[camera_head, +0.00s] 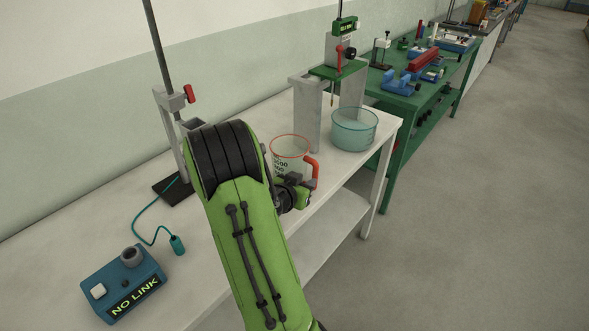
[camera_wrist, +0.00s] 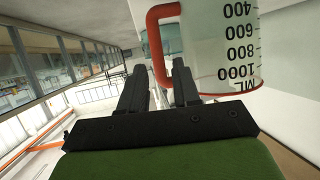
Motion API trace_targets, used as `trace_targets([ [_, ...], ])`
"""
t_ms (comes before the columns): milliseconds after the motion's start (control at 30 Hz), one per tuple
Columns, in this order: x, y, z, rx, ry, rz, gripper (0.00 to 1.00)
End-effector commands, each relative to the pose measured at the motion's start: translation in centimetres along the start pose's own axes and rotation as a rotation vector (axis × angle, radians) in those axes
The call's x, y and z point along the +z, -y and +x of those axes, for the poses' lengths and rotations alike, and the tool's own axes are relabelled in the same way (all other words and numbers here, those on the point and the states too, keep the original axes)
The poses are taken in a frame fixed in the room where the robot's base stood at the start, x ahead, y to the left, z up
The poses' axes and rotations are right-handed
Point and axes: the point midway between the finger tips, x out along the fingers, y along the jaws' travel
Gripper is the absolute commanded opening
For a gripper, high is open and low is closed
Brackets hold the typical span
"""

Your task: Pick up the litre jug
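The litre jug (camera_head: 288,148) is clear, with a red rim, dark markings and a red handle (camera_head: 314,172). It stands on the white bench, partly hidden behind my arm. In the wrist view the jug (camera_wrist: 222,45) fills the upper right, with its scale upside down, and its red handle (camera_wrist: 156,45) is at its left. My gripper (camera_wrist: 160,70) is open, its two dark fingers apart, with the handle showing in the gap between the fingertips. I cannot tell whether either finger touches it. In the head view my gripper (camera_head: 300,186) is beside the jug's handle, mostly hidden by my wrist.
A round glass dish (camera_head: 354,130) stands behind the jug to the right, beside a grey stand with a green top (camera_head: 338,72). A clamp stand (camera_head: 172,120) is at the left. A blue box reading "NO LINK" (camera_head: 122,284) sits at the front left. Open floor lies right.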

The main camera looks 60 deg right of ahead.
Motion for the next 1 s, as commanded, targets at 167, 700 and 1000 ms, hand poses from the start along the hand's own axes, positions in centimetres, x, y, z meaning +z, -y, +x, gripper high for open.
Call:
trace_targets([
  [167,-0.1,0.0,3.7,0.002,0.001,0.001,0.32],
  [700,0.2,0.0,9.7,-0.002,0.002,-0.001,0.32],
  [1000,0.2,0.0,9.6,-0.002,0.002,-0.001,0.0],
])
